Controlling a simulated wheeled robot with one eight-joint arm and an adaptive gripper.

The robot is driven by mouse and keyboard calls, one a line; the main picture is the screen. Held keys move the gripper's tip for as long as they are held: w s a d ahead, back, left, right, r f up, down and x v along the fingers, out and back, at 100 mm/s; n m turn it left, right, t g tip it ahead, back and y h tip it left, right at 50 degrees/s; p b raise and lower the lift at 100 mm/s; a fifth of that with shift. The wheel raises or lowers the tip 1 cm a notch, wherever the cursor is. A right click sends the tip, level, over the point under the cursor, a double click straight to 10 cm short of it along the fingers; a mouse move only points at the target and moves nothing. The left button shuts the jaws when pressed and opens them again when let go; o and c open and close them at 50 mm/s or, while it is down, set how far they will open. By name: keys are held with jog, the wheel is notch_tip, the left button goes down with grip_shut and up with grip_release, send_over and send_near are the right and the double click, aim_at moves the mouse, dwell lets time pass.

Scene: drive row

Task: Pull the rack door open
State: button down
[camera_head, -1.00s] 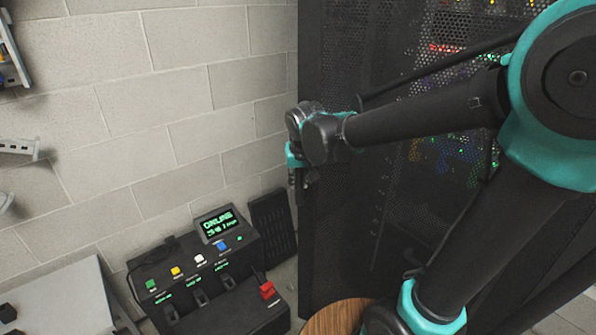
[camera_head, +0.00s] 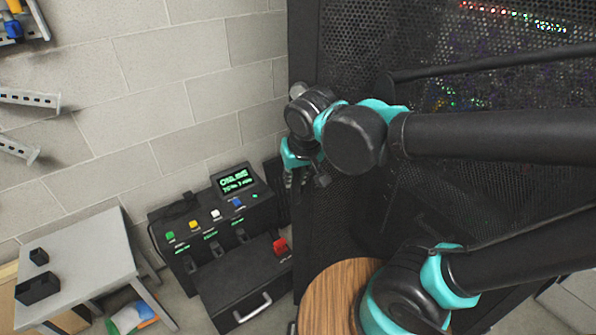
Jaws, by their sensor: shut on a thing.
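The rack door (camera_head: 345,235) is a tall black perforated panel in the middle and right of the head view, with small coloured lights showing through its mesh. My gripper (camera_head: 303,180) is at the door's left edge, pointing down, beneath my dark and teal wrist. It is shut on the door handle, which is mostly hidden by the fingers and wrist. My arm reaches across the front of the door from the right. I cannot tell whether the door stands ajar.
A black console (camera_head: 215,232) with coloured buttons and a green "ONLINE" screen stands left of the rack. A grey table (camera_head: 85,262) with small black boxes is at the lower left. A round wooden top (camera_head: 330,298) is below my gripper. A block wall is behind.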

jog(key=shift+s, duration=0.1)
dwell(0.3)
jog(key=c, duration=1.3)
grip_release()
jog(key=shift+c, duration=0.2)
jog(key=shift+r, duration=0.1)
jog(key=v, duration=1.2)
